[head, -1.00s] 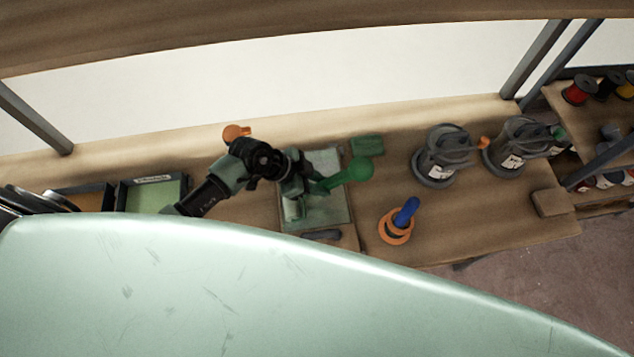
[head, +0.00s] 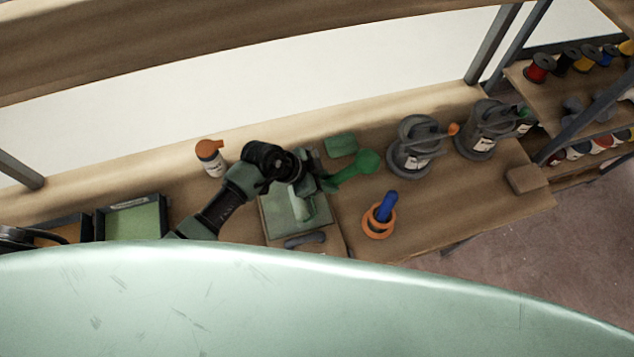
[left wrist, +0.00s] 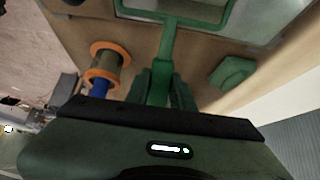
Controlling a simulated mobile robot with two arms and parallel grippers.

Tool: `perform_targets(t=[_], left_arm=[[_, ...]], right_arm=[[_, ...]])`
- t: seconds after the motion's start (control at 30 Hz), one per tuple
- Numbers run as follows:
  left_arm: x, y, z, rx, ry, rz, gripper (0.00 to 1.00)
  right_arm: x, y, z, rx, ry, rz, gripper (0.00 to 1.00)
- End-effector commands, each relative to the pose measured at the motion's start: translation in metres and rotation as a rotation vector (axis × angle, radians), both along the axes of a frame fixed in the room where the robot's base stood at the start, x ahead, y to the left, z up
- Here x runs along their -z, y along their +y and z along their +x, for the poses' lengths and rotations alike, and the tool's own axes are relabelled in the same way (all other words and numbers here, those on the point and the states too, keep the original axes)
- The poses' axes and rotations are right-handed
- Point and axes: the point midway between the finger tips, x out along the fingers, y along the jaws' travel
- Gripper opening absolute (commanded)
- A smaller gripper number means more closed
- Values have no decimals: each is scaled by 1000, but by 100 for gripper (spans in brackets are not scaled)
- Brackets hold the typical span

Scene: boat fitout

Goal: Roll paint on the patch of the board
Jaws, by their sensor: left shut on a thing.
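My left gripper (head: 318,172) is shut on the green handle of a paint roller (head: 352,168). In the left wrist view the fingers (left wrist: 164,92) close around this handle, and the green frame (left wrist: 172,22) spreads out at the top. The pale roller head (head: 306,206) is over a flat pale green panel (head: 275,222) on the bench, which seems to be the board. I cannot tell whether the roller touches it, and no separate patch can be made out. The arm hides the panel's back part. My right gripper is not in view.
An orange-capped bottle (head: 210,158) stands left of the arm. A green block (head: 341,145), an orange ring piece with a blue part (head: 380,220) and grey cans (head: 415,148) are to the right. A green-lined tray (head: 133,218) is left. A pale hull (head: 250,305) fills the foreground.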

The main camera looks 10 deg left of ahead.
Motion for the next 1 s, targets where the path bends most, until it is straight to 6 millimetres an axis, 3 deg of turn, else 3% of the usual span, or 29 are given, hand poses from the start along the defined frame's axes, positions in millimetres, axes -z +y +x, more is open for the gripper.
perform_targets(t=[0.13, 0.47, 0.8, 1.0], left_arm=[[0, -11, 5, 1, 0, -1, 0], [1, -13, 6, 1, 1, 1, 0], [-1, -47, 22, 0, 2, -2, 0], [-1, -55, 26, 0, 0, 1, 0]], right_arm=[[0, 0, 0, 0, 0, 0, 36], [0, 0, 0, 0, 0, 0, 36], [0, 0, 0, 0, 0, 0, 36], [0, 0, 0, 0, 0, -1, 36]])
